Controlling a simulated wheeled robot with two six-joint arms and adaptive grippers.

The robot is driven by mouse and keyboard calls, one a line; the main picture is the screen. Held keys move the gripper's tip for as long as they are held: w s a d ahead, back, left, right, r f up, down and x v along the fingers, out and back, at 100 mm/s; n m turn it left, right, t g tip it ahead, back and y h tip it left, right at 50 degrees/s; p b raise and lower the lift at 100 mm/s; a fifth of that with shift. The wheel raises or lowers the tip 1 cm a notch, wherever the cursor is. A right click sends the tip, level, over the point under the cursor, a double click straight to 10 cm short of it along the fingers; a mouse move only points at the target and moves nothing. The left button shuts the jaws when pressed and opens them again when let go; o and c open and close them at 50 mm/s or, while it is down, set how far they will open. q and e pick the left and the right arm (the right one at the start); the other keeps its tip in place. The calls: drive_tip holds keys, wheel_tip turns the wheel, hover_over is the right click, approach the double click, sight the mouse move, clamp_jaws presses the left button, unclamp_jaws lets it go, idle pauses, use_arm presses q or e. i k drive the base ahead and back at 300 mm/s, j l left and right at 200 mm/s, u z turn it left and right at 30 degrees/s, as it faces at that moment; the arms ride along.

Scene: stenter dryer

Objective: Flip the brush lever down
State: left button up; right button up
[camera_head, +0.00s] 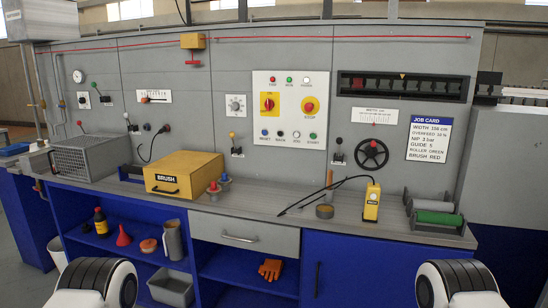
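A yellow box labelled BRUSH (183,176) sits on the worktop left of centre. Several small levers stand on the grey back panel, and their own labels are too small to read, so I cannot tell which is the brush lever. A lever with a yellow knob (233,143) stands upright right of the box. Only white and black links of my two arms show at the bottom corners. Both grippers are out of view.
A handwheel (372,153), a button panel (290,110) and a job card (430,138) are on the back panel. A wire basket (85,158), a yellow handheld device (371,204) and a rack with a green roller (438,218) occupy the worktop. A drawer (245,233) is shut.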

sight(232, 135)
drive_tip(key=i+l+u, duration=0.45)
drive_tip(key=i+l, duration=0.15)
drive_tip(key=i, duration=0.15)
drive_tip(key=i+j, duration=0.15)
drive_tip(key=i, duration=0.35)
drive_tip(key=i+j+u, duration=0.1)
drive_tip(key=i, duration=0.35)
drive_tip(key=i+j, duration=0.25)
drive_tip(key=i, duration=0.25)
drive_tip(key=u, duration=0.05)
